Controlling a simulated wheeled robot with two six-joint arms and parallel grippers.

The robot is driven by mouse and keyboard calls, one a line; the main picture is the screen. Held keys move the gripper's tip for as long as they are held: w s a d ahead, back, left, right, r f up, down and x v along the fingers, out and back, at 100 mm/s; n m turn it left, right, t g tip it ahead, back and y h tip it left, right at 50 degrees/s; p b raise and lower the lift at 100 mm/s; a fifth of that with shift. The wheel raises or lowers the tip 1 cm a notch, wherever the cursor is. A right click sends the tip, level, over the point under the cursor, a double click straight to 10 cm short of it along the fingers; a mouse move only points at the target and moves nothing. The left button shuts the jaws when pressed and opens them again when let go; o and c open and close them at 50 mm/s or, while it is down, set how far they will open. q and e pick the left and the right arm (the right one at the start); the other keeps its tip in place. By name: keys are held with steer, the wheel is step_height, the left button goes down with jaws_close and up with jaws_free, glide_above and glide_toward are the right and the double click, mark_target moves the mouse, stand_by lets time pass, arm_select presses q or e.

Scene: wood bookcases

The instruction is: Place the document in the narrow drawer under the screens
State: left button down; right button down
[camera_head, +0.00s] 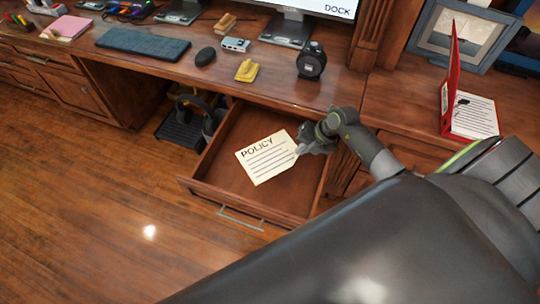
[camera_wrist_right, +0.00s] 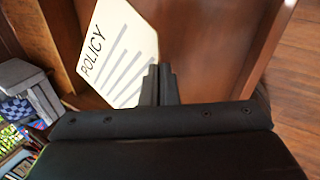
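The document (camera_head: 265,160), a cream sheet headed POLICY, is over the open drawer (camera_head: 225,190) under the desk. My right gripper (camera_head: 301,148) is at the right edge of the sheet, with its fingers closed together on it. In the right wrist view the document (camera_wrist_right: 118,50) extends from the closed fingertips (camera_wrist_right: 158,78), and wooden drawer walls show around it. I cannot tell whether the sheet touches the drawer floor. The drawer is otherwise empty where it shows. The screens (camera_head: 318,6) stand on the desk above. My left gripper is out of view.
The desk (camera_head: 225,75) holds a keyboard (camera_head: 142,44), a mouse (camera_head: 205,56), a yellow stapler-like object (camera_head: 247,70) and a round black device (camera_head: 311,60). Headphones (camera_head: 195,112) are left of the drawer. A red folder (camera_head: 465,105) stands at right. The floor at left is clear.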

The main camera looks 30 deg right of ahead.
steer(key=shift+w+a+f+m+t+h+b, duration=0.2)
steer(key=shift+f+m+t+h+b, duration=0.15)
steer(key=shift+m, duration=0.45)
steer(key=shift+a+r+m+b, duration=0.1)
steer(key=shift+a+m+b, duration=0.2)
steer(key=shift+m, duration=0.4)
steer(key=m, duration=0.1)
steer(key=h, duration=0.1)
steer(key=m+b, duration=0.1)
steer(key=shift+w+a+r+m+t+h, duration=0.1)
steer(key=shift+w+r+m+t+h, duration=0.15)
steer(key=shift+m+t, duration=0.1)
steer(key=shift+f, duration=0.1)
glide_above(295, 171)
step_height(295, 171, down, 6)
steer(key=shift+w+r+b, duration=0.1)
steer(key=shift+b, duration=0.2)
steer(key=shift+f, duration=1.9)
steer(key=shift+f+b, duration=0.15)
steer(key=shift+b, duration=0.15)
steer(key=c, duration=1.7)
jaws_free()
